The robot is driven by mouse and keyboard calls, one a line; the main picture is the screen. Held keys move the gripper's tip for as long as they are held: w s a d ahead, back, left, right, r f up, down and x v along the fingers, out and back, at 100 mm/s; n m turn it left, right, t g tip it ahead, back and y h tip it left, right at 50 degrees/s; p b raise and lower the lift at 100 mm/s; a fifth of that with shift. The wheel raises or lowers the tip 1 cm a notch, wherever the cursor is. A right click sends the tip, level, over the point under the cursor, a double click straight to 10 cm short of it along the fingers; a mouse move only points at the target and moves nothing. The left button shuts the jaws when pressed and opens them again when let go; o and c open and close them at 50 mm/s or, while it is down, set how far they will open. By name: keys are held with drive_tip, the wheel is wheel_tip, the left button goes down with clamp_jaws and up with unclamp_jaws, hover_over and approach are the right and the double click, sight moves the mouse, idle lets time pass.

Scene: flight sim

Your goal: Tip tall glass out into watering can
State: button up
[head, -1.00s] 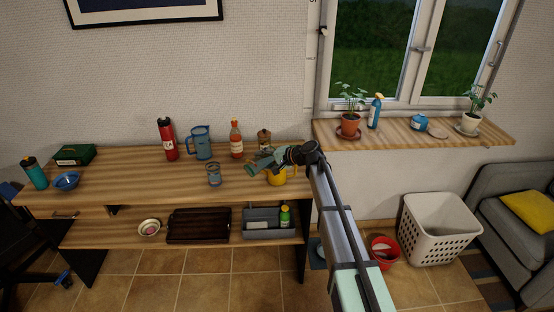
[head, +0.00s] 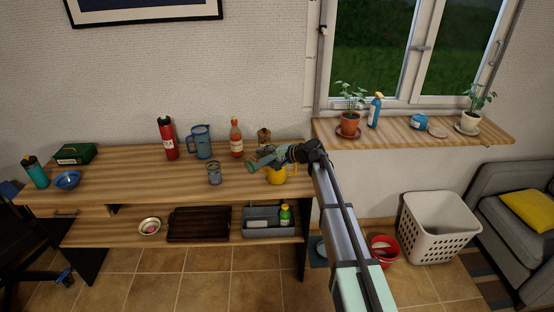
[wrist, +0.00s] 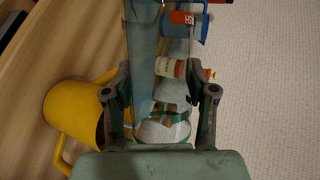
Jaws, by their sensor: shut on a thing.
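The yellow watering can (head: 276,176) stands near the right end of the wooden table, just below my gripper. It also shows at the left of the wrist view (wrist: 74,115). My gripper (head: 256,163) is above and beside the can. In the wrist view my gripper (wrist: 160,105) is shut on the clear tall glass (wrist: 168,131), which has a teal band and lies between the fingers. The fingers and palm hide part of the glass. I cannot make out its mouth, its exact tilt or whether anything pours from it.
Another clear glass (head: 214,174) stands left of my gripper. Behind stand a red-capped bottle (head: 237,140), a blue pitcher (head: 200,143), a red bottle (head: 166,140) and a brown jar (head: 264,138). The table's left-middle is clear.

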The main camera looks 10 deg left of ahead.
drive_tip(key=shift+w+d+r+m+g+y, duration=0.1)
drive_tip(key=shift+w+r+m+g+y, duration=0.1)
drive_tip(key=shift+r+m+y, duration=0.15)
drive_tip(key=shift+w+d+r+m+g+y, duration=0.1)
drive_tip(key=shift+r+m+g+y, duration=0.15)
drive_tip(key=shift+m, duration=0.1)
idle(1.6)
drive_tip(key=shift+s, duration=0.1)
